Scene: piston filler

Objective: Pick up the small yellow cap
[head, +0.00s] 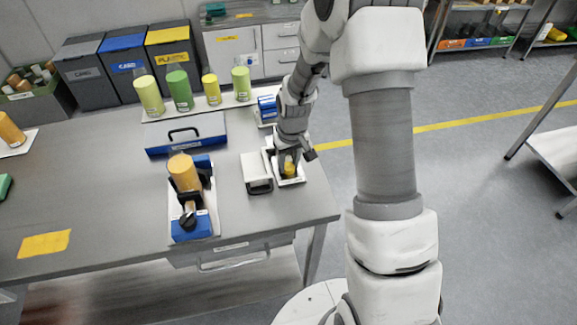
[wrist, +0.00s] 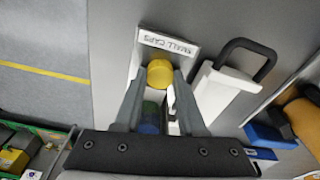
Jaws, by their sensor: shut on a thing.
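The small yellow cap (wrist: 160,73) sits between my fingertips in the wrist view, at the end of a white tray (wrist: 168,43) labelled "SMALL CAPS". My gripper (wrist: 158,80) is shut on the cap, with a finger on each side. In the head view my gripper (head: 287,158) points down into the small white tray (head: 297,182) near the table's right edge, and the yellow cap (head: 289,169) shows just under it. Whether the cap touches the tray floor I cannot tell. Green and blue shapes (wrist: 150,118) show between the fingers, nearer the palm.
A white lidded box (head: 256,172) with a dark handle stands close to the tray's left. Farther left is a blue-based device (head: 190,228) with an orange cylinder (head: 184,172). A blue case (head: 185,134) and several green cylinders (head: 179,90) stand behind. The front left table is mostly clear.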

